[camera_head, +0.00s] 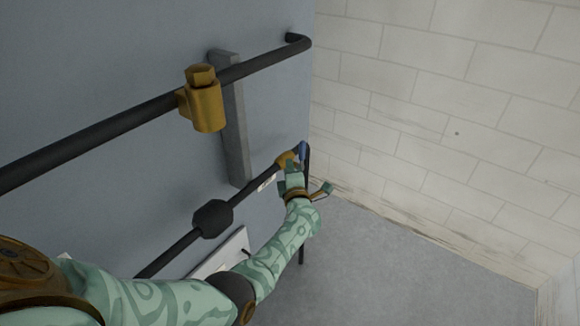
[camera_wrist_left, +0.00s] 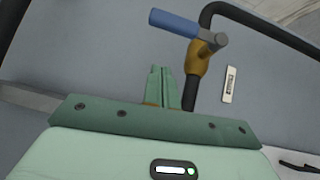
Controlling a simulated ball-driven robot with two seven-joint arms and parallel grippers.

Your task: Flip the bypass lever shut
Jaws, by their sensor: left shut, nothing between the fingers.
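The bypass lever is a blue handle (camera_wrist_left: 172,24) on a grey stem, on a brass valve body (camera_wrist_left: 198,60) in a dark pipe. In the left wrist view the handle sticks out to the left, roughly crosswise to the pipe. My left gripper (camera_wrist_left: 164,72) is shut and empty. Its fingertips are below the handle and left of the valve in the wrist view; I see no contact. In the head view my left gripper (camera_head: 293,170) partly covers the valve. My right gripper is not in view.
An upper dark pipe (camera_head: 110,122) with a brass fitting (camera_head: 206,106) crosses the blue-grey panel (camera_head: 100,60). A grey upright bar (camera_head: 236,130) stands behind it. A dark coupling (camera_head: 212,217) sits on the lower pipe. The floor (camera_head: 400,270) at right is clear, before a block wall (camera_head: 450,110).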

